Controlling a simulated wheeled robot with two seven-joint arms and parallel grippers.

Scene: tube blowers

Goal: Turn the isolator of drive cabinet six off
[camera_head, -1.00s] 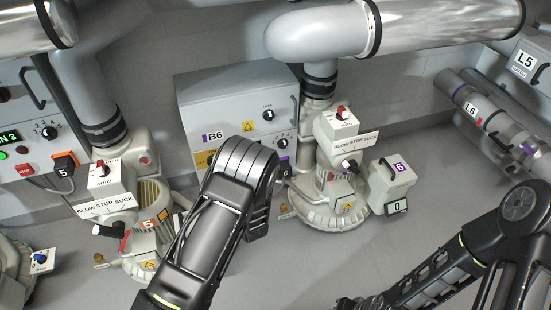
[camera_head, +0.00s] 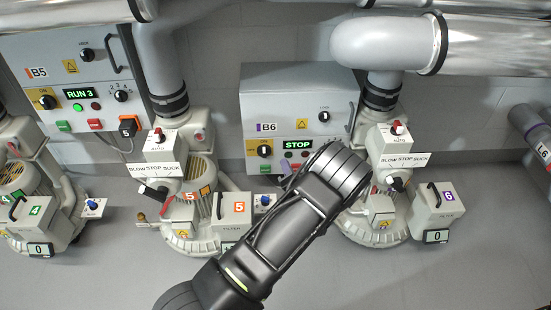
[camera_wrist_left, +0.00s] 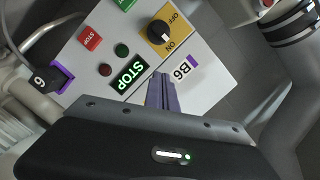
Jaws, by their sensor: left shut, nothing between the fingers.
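Drive cabinet B6 (camera_head: 297,85) is the grey box in the middle of the head view, with a green STOP display (camera_head: 299,145). Its isolator (camera_head: 265,151) is a black knob on a yellow plate at the lower left of its front. In the left wrist view the cabinet looks upside down, and the isolator knob (camera_wrist_left: 159,32) has its white mark towards ON. My right gripper is out of view.
Cabinet B5 (camera_head: 70,75) stands to the left, showing RUN 3. Blower 6 with its filter box (camera_head: 437,210) stands to the right, and blower 5 (camera_head: 185,205) to the left. Large pipes run above. The floor in front is clear.

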